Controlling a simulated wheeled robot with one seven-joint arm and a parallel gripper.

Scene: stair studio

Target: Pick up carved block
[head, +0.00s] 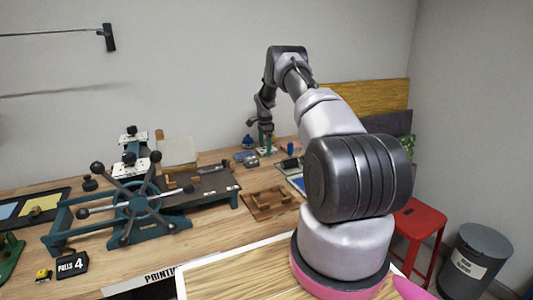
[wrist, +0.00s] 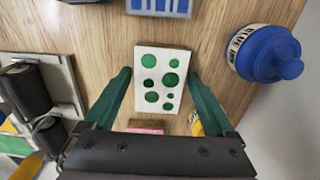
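In the wrist view a small white block with several round green spots (wrist: 158,80) lies on the wooden table; it looks like the carved block. A blue block with pale lines (wrist: 160,6) is partly cut off at the top edge. My gripper (wrist: 159,74) is open, with one green finger on each side of the white block. I cannot tell whether the fingers touch it. In the head view my gripper (head: 262,136) is at the far part of the table, and the block there is too small to make out clearly.
A blue ink jar (wrist: 265,55) stands right of the block. Dark rollers on a pale base (wrist: 38,95) stand left. Pink (wrist: 147,128) and yellow (wrist: 197,124) things show near my gripper's body. A press with a spoked wheel (head: 135,205) and a wooden tray (head: 268,201) stand nearer.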

